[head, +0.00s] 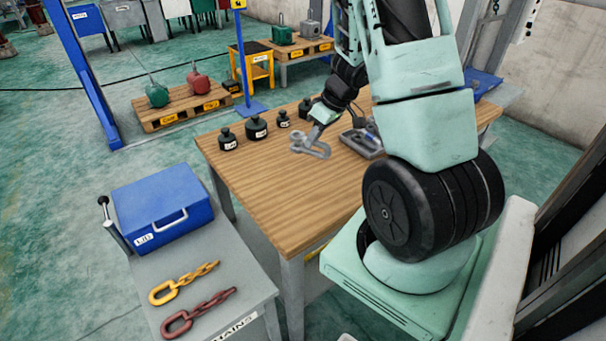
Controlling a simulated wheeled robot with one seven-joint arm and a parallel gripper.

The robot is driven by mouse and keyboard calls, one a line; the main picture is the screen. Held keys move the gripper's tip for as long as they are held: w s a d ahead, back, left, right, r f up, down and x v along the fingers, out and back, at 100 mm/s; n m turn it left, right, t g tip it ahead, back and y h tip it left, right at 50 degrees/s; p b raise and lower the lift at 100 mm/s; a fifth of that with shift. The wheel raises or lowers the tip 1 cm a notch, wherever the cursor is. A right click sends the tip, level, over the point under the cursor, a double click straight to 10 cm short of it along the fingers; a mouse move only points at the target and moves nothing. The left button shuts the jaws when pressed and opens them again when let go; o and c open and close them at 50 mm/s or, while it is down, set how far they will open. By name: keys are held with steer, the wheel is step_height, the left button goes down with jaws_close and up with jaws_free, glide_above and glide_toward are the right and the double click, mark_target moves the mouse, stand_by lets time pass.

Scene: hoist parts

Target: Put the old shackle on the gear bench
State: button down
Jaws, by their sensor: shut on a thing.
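A grey metal shackle (311,147) is held in my gripper (320,127), which is shut on it. The shackle hangs above the left part of a wooden-topped bench (262,182); the gap beneath it is hard to judge. My arm comes down from the top right and hides part of the bench's far side. No label that names this bench as the gear bench can be read. My gripper's fingertips are small in the head view.
Several black weights (257,128) stand along the bench's far left edge. A grey metal fixture (361,141) lies right of the shackle. A lower grey table holds a blue box (163,205), a yellow chain (184,282) and a red chain (197,312). The bench's near left top is clear.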

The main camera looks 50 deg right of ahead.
mark_target(316, 153)
steer(key=f, duration=0.1)
steer(key=f+b, duration=0.1)
steer(key=f, duration=0.3)
steer(key=shift+s+d+f+b, duration=0.25)
steer(key=shift+b, duration=0.1)
steer(key=shift+f+b, duration=0.55)
steer(key=shift+f, duration=1.65)
steer(key=shift+f, duration=0.15)
steer(key=c, duration=1.4)
jaws_free()
steer(key=shift+c, duration=0.2)
steer(key=p+v, duration=0.3)
steer(key=v, duration=0.9)
